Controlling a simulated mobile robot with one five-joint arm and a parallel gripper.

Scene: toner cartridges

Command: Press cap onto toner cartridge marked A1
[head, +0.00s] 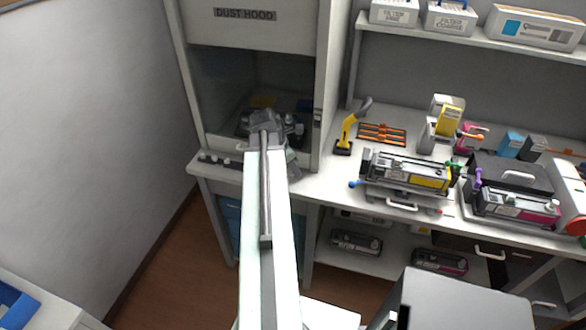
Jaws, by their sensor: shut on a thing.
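My gripper (272,128) is at the mouth of the dust hood (246,70), seen from behind along my arm. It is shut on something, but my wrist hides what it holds. A toner cartridge with a yellow label (428,181) lies in a cradle on the bench, and one with a magenta label (533,215) lies farther right. No A1 mark is readable.
A yellow-handled tool (347,133) and an orange rack (382,133) lie right of the hood. Dark cartridges (356,242) lie on the lower shelf. Filter boxes (450,17) stand on the upper shelf.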

